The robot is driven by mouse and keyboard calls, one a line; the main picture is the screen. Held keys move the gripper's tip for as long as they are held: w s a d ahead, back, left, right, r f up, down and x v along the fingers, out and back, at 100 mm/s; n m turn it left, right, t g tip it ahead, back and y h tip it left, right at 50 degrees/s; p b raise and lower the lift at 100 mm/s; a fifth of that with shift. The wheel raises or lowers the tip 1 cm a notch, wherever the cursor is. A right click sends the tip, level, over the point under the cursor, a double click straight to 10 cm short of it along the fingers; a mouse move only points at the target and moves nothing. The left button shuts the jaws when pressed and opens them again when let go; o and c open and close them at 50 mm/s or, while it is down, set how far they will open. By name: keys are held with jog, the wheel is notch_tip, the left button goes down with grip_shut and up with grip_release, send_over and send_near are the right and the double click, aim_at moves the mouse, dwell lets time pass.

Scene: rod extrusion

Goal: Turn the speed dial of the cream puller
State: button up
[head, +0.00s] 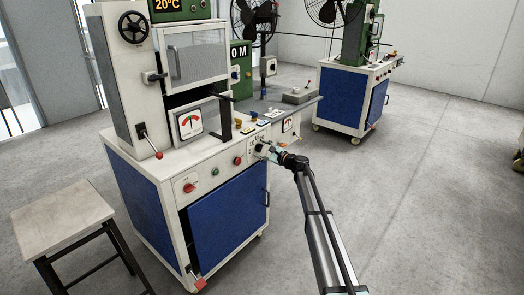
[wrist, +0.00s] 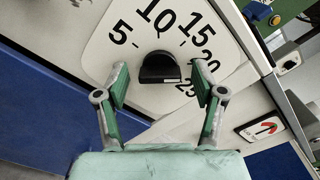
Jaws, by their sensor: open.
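The cream puller (head: 215,160) is a cream machine with blue cabinet panels, left of centre in the head view. Its speed dial (wrist: 160,68) is a black knob on a white plate (wrist: 103,52) with printed numbers such as 5, 10, 15, 20 and 25. In the head view my gripper (head: 272,152) is at the front panel and covers part of the dial plate. In the wrist view my gripper (wrist: 160,84) is open, with one finger on each side of the knob. Gaps show between fingers and knob; I cannot tell the depth.
A red knob (head: 189,187) and a gauge (head: 190,123) are on the same machine. A red-tipped lever (head: 157,153) sticks out at its left. A stool (head: 62,218) stands left. A second machine (head: 352,95) stands behind.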

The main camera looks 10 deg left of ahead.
jog(key=v, duration=1.2)
